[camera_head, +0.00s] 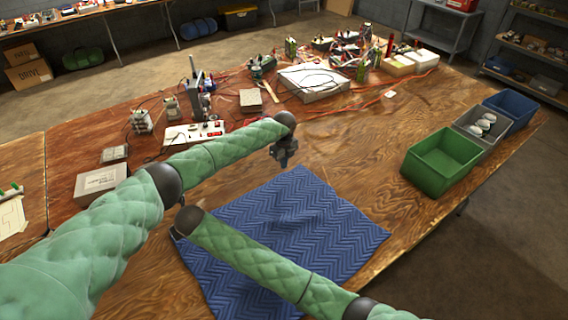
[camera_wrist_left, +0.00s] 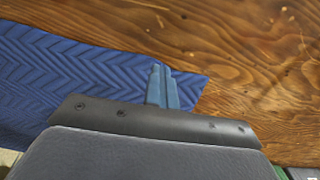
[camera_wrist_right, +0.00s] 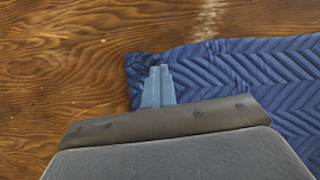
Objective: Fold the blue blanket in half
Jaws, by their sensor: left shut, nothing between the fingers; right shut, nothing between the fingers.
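The blue blanket (camera_head: 315,225) with a zigzag quilted pattern lies spread on the wooden table, and my right arm crosses over part of it. My left gripper (camera_head: 284,160) is at the blanket's far corner. In the left wrist view its fingers (camera_wrist_left: 161,84) are together over the blanket (camera_wrist_left: 75,75) near a corner, with nothing seen between them. In the right wrist view my right gripper's fingers (camera_wrist_right: 158,86) are together over another corner of the blanket (camera_wrist_right: 250,75). In the head view the right gripper is mostly hidden near the blanket's left corner. Whether the fingertips touch the cloth is unclear.
A green bin (camera_head: 443,160), a grey bin (camera_head: 484,124) and a blue bin (camera_head: 512,108) stand along the right edge of the table (camera_head: 345,150). Bare wood lies between blanket and bins.

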